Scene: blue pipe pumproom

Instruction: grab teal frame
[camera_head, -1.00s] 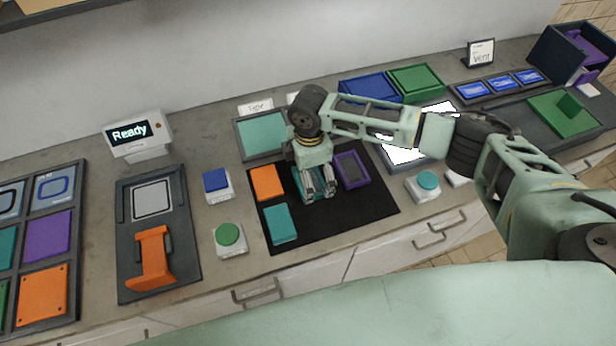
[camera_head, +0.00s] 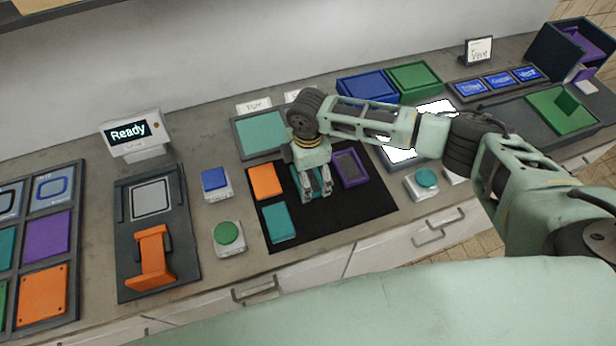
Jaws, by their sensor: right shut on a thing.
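The teal frame (camera_head: 296,178) lies on the black mat (camera_head: 358,204), mostly hidden under my right gripper; only slivers of its edge show. My right gripper (camera_head: 318,194) points down over it, its fingers shut on it. I cannot tell if the frame is lifted off the mat. My left gripper is not in view.
A purple frame (camera_head: 350,168) lies close to the right of the gripper. An orange block (camera_head: 265,181) and a teal block (camera_head: 279,222) lie to its left. Blue (camera_head: 367,88) and green (camera_head: 414,78) trays stand behind. The mat's front right is clear.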

